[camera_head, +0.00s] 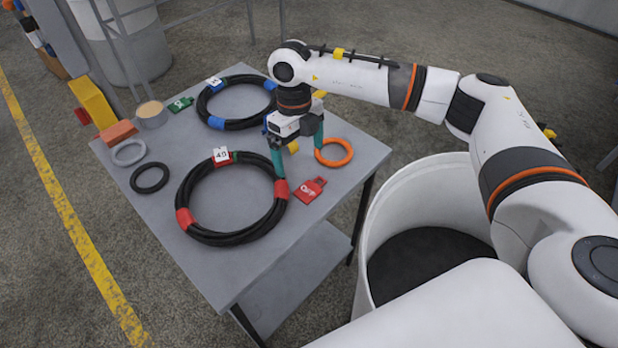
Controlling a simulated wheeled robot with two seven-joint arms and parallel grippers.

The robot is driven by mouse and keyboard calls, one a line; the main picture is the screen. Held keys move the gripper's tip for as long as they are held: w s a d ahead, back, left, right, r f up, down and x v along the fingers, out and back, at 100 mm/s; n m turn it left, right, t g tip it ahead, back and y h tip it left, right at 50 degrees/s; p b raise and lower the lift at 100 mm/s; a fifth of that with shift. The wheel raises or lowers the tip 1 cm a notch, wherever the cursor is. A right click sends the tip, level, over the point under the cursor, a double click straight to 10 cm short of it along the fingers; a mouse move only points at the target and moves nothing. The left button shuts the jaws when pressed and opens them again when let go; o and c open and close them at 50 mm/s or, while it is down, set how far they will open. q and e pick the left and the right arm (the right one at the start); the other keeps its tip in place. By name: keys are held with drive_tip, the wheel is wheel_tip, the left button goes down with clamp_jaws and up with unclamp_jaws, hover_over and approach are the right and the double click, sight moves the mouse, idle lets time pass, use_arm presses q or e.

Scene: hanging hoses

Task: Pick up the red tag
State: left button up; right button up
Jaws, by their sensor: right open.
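The red tag (309,190) with white marking lies flat on the grey table (180,300), near its right front edge. It is just right of the large black hose coil with red bands (188,190). My right gripper (299,163) points down over the table with its two teal fingers apart and nothing between them. It is behind the tag in the picture. The left finger is by the coil's right red band; I cannot tell whether they touch. My left gripper is not in view.
An orange ring (347,150) lies right of the gripper. A second coil with blue bands (214,121) and a green tag (180,104) lie farther back. Small grey (118,156) and black (135,184) rings lie left. A white bin (375,240) stands right of the table.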

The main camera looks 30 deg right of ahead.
drive_tip(key=d, duration=0.2)
drive_tip(key=p, duration=0.2)
hover_over(312, 187)
drive_tip(key=shift+h, duration=0.4)
drive_tip(key=f, duration=0.5)
drive_tip(key=shift+a+f, duration=0.35)
drive_tip(key=shift+a, duration=0.05)
drive_tip(key=f, duration=0.2)
drive_tip(key=f+p, duration=0.1)
drive_tip(key=f, duration=0.1)
drive_tip(key=shift+w+d+f, duration=0.15)
drive_tip(key=shift+d+f, duration=0.05)
drive_tip(key=shift+f, duration=0.6)
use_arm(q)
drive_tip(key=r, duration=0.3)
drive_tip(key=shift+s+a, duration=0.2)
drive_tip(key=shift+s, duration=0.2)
use_arm(e)
drive_tip(key=shift+c, duration=0.3)
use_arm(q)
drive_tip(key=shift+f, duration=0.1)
use_arm(e)
drive_tip(key=c, duration=0.9)
